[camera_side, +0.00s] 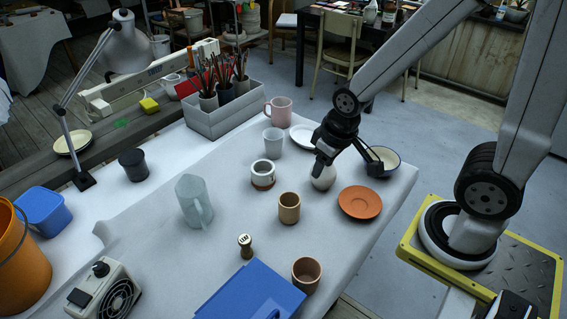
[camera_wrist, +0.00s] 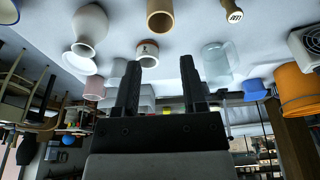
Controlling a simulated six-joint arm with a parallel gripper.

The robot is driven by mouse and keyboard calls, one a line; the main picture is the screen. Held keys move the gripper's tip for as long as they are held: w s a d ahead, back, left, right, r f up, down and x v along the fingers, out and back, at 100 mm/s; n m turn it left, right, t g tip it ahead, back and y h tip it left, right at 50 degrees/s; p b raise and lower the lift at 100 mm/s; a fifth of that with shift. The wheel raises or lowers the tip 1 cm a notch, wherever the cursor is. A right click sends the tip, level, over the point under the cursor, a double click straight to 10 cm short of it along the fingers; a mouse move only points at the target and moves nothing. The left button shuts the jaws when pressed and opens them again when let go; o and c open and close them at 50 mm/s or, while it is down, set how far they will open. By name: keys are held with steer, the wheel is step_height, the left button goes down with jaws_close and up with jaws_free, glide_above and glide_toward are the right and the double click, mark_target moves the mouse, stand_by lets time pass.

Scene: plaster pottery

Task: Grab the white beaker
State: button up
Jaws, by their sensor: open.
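A plain white tapered cup (camera_side: 273,142), the likeliest white beaker, stands upright behind a white cup with a brown base (camera_side: 262,174). In the wrist view the plain cup (camera_wrist: 118,68) is partly hidden by a finger, and the brown-based cup (camera_wrist: 148,50) shows near the fingertips. My gripper (camera_side: 319,168) is open and empty, to the right of both cups in the side view. It overlaps a white vase (camera_side: 323,182) there. In the wrist view the fingers (camera_wrist: 160,65) are apart with nothing held, and the vase (camera_wrist: 88,28) lies left of them.
An orange saucer (camera_side: 360,202) is right, a tan cup (camera_side: 289,208) in front, a translucent pitcher (camera_side: 190,205) left. A grey box (camera_side: 215,122) with brush pots borders the back.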

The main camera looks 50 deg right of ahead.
steer(key=shift+c, duration=0.4)
steer(key=w+d+f+m+t, duration=0.1)
steer(key=w+d+f+t, duration=0.1)
steer(key=w+d, duration=0.5)
steer(key=w+d+f+m+t+h, duration=0.1)
steer(key=w+d+f+t, duration=0.2)
steer(key=w, duration=0.7)
steer(key=w+d+f+m+t+h, duration=0.1)
steer(key=w+d+f+t, duration=0.2)
steer(key=w+d, duration=0.6)
steer(key=d+t, duration=0.2)
steer(key=shift+f+t, duration=0.25)
steer(key=shift+t, duration=0.15)
steer(key=shift+w, duration=0.1)
steer(key=shift+f, duration=1.75)
steer(key=shift+f, duration=0.1)
